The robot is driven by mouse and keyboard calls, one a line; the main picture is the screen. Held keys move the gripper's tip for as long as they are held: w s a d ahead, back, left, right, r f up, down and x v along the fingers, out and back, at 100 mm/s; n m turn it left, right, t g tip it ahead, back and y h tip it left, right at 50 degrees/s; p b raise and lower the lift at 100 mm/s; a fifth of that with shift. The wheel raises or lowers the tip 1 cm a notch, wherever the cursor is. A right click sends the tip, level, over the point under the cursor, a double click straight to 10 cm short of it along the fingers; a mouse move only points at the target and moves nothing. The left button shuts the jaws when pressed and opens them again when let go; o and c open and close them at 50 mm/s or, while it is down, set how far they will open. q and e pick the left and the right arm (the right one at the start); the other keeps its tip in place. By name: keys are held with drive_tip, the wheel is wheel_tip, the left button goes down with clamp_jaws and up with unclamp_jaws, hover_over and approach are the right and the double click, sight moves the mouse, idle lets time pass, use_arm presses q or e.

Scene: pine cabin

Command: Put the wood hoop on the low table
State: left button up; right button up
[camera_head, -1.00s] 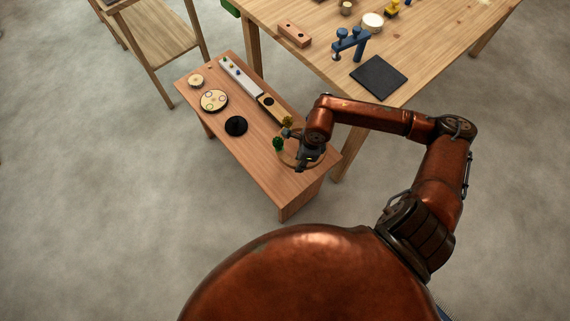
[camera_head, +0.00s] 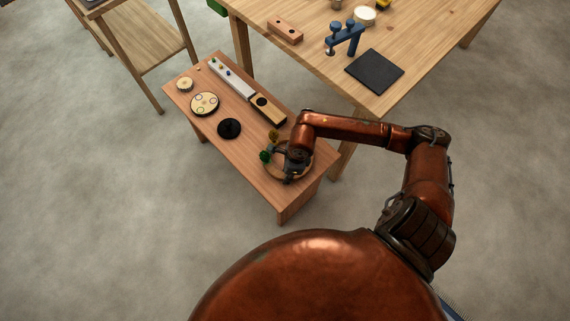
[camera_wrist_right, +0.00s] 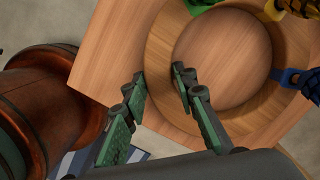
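The wood hoop (camera_head: 306,172) is a pale round ring at the near right end of the low table (camera_head: 240,164). In the wrist view, its rim (camera_wrist_right: 158,62) passes between my right gripper's fingers (camera_wrist_right: 158,88), one outside and one inside the ring. The fingers appear shut on the rim. Green (camera_head: 265,156) and yellow (camera_head: 272,136) pieces sit at the hoop's far-left side, and a blue piece (camera_wrist_right: 288,77) crosses its rim. The hoop is at or just above the tabletop; I cannot tell if it touches. My left gripper is not in view.
The low table also bears a black disc (camera_head: 229,128), a round plate with circles (camera_head: 204,104), a small wood disc (camera_head: 185,83) and a long white-and-wood strip (camera_head: 231,79). A taller table (camera_head: 420,50) with a blue stand (camera_head: 345,38) and dark mat (camera_head: 375,71) stands behind.

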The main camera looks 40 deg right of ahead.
drive_tip(key=o, duration=0.4)
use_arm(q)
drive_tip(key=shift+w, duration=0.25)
use_arm(e)
drive_tip(key=shift+o, duration=0.2)
drive_tip(key=shift+d+r, duration=0.1)
drive_tip(key=shift+r, duration=0.45)
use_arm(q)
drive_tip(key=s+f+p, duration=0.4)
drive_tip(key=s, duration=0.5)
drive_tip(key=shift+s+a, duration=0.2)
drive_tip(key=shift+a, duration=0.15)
use_arm(e)
wheel_tip(320, 180, up, 11)
drive_tip(key=s+d, duration=0.1)
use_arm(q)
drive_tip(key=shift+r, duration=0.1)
use_arm(e)
drive_tip(key=shift+s+f, duration=0.1)
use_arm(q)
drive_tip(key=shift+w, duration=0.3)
